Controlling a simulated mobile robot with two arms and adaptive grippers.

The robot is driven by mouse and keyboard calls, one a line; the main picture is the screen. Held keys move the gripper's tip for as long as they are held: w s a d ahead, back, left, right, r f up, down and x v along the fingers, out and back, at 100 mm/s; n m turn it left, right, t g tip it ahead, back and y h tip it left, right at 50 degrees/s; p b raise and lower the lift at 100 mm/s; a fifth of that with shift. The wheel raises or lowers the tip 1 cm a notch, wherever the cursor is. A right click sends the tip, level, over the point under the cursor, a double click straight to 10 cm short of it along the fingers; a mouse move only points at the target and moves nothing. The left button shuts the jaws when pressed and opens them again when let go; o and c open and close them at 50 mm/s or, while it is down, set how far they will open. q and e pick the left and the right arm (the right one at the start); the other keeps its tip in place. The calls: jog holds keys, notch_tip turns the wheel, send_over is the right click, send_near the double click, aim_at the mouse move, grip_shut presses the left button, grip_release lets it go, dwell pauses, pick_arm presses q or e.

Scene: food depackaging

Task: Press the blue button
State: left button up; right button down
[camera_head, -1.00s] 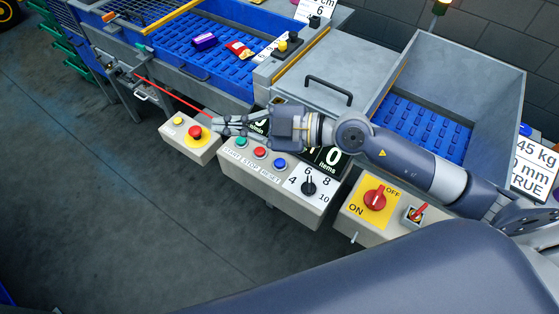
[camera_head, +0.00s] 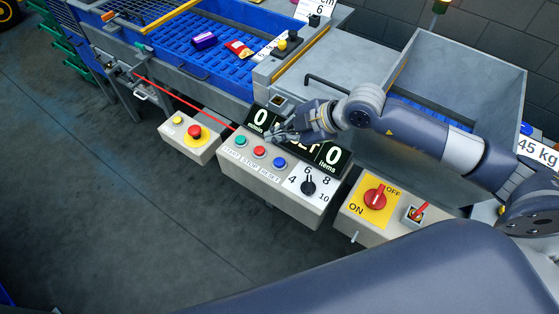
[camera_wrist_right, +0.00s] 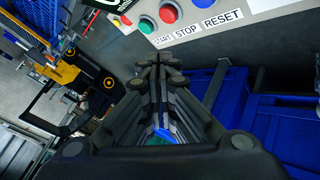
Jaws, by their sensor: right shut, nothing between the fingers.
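The blue button (camera_head: 280,163) is a round cap at the right end of a row of three on the beige control box (camera_head: 305,203), above the word RESET. The red button (camera_head: 259,152) and the green button (camera_head: 241,141) are to its left. My right gripper (camera_head: 270,135) is shut and empty, above and behind the row, in front of the black display, apart from the blue button. In the right wrist view the closed fingers (camera_wrist_right: 160,70) point toward the panel, where the blue button (camera_wrist_right: 203,2) is cut by the top edge. My left gripper is not in view.
A box with a red emergency button (camera_head: 195,132) stands to the left. A yellow ON/OFF switch box (camera_head: 375,198) stands to the right. The black display (camera_head: 333,155) rises behind the buttons. A blue conveyor (camera_head: 215,55) carries two packages. The floor in front is clear.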

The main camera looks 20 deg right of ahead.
jog(key=b, duration=0.5)
send_over(279, 164)
notch_tip(279, 164, down, 7)
jog(key=shift+f, duration=0.1)
jog(key=shift+f+b, duration=0.45)
jog(key=shift+f, duration=0.05)
jog(key=shift+f, duration=0.1)
dwell(0.6)
jog(key=shift+f, duration=0.3)
jog(key=shift+f+b, duration=0.5)
jog(key=shift+f, duration=0.05)
dwell(0.6)
dwell(0.4)
jog(key=shift+r+p, duration=0.95)
